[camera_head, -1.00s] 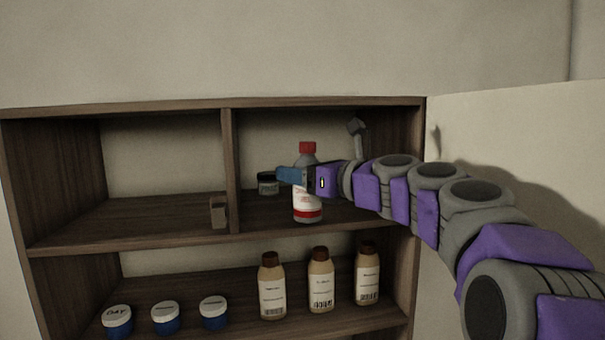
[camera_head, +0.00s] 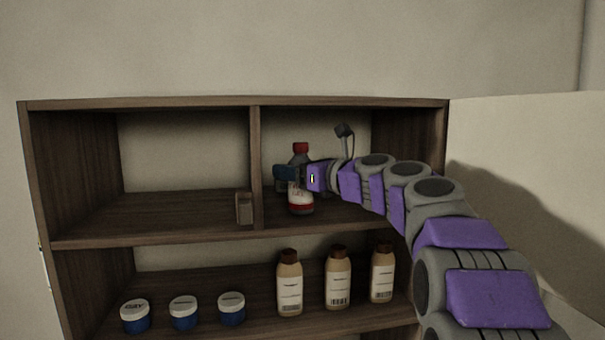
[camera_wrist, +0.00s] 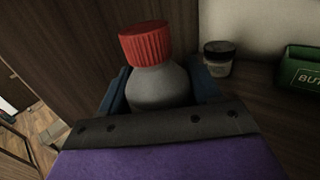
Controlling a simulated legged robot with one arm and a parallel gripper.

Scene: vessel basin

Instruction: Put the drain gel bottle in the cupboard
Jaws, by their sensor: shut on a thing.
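The drain gel bottle (camera_head: 300,204) is grey with a red cap and a white and red label. It is upright inside the upper right compartment of the wooden cupboard (camera_head: 255,160). My gripper (camera_head: 287,178) is shut around its upper body. In the wrist view the red cap and grey shoulder of the bottle (camera_wrist: 158,86) stand between the blue fingers of my gripper (camera_wrist: 160,95). The bottle's base is close to the shelf board; I cannot tell whether it touches.
A small dark jar (camera_wrist: 219,57) and a green box (camera_wrist: 300,72) are in the wrist view. Brown-capped bottles (camera_head: 338,280) and blue jars (camera_head: 183,312) line the lower shelf. A wooden block (camera_head: 244,208) is by the divider. The upper left compartment is otherwise clear.

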